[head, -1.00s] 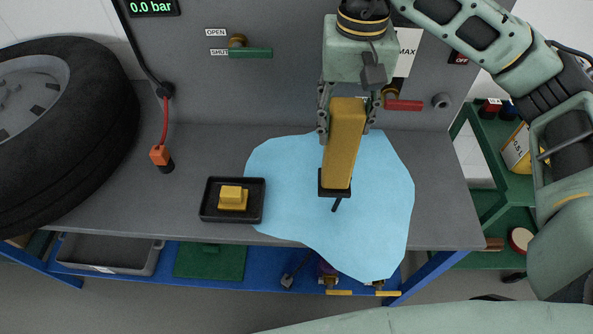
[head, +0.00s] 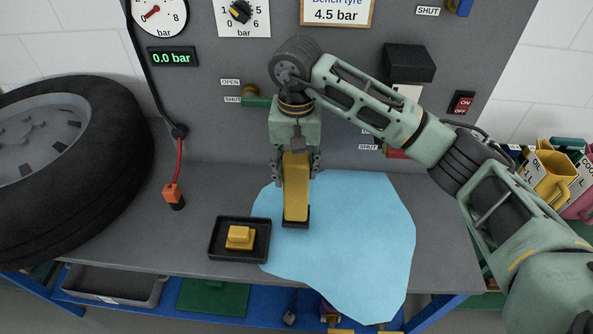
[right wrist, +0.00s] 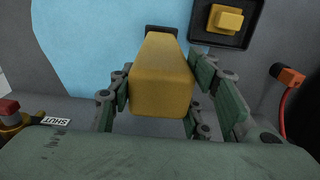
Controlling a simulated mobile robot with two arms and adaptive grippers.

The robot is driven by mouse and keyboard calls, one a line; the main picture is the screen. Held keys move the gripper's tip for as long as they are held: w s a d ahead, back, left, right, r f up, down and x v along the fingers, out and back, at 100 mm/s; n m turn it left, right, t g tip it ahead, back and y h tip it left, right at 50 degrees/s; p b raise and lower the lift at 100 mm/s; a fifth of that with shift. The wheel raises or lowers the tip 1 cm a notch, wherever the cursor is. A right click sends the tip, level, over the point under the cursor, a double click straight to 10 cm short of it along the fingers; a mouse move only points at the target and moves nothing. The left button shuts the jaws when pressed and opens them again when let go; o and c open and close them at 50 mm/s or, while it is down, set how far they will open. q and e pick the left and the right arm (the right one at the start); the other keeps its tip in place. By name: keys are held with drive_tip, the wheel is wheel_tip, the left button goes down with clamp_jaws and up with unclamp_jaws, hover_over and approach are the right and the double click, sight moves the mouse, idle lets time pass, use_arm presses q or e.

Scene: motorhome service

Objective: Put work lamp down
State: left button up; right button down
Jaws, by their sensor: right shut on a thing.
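The work lamp (head: 296,186) is a tall yellow block with a dark base. It stands upright at the left part of the light blue sheet (head: 360,230) on the grey bench, just right of the black tray. My right gripper (head: 296,160) is shut around its upper part from above. In the right wrist view the lamp (right wrist: 162,80) sits between the fingers of the gripper (right wrist: 165,100). Its dark base looks at or very near the sheet; I cannot tell whether it touches. My left gripper is not in view.
A black tray (head: 215,252) holding a yellow block (head: 240,237) lies just left of the lamp. A tyre (head: 100,170) stands at the left, near an orange-ended red hose (head: 173,194). The blue sheet is clear to the right. A panel with gauges and valves rises behind.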

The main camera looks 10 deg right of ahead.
sight(296, 191)
wheel_tip(296, 191, down, 2)
drive_tip(key=shift+f+p, duration=0.1)
drive_tip(key=shift+p, duration=0.45)
drive_tip(key=shift+f, duration=0.4)
drive_tip(key=shift+f, duration=0.15)
drive_tip(key=c, duration=0.9)
unclamp_jaws()
drive_tip(key=shift+c, duration=0.2)
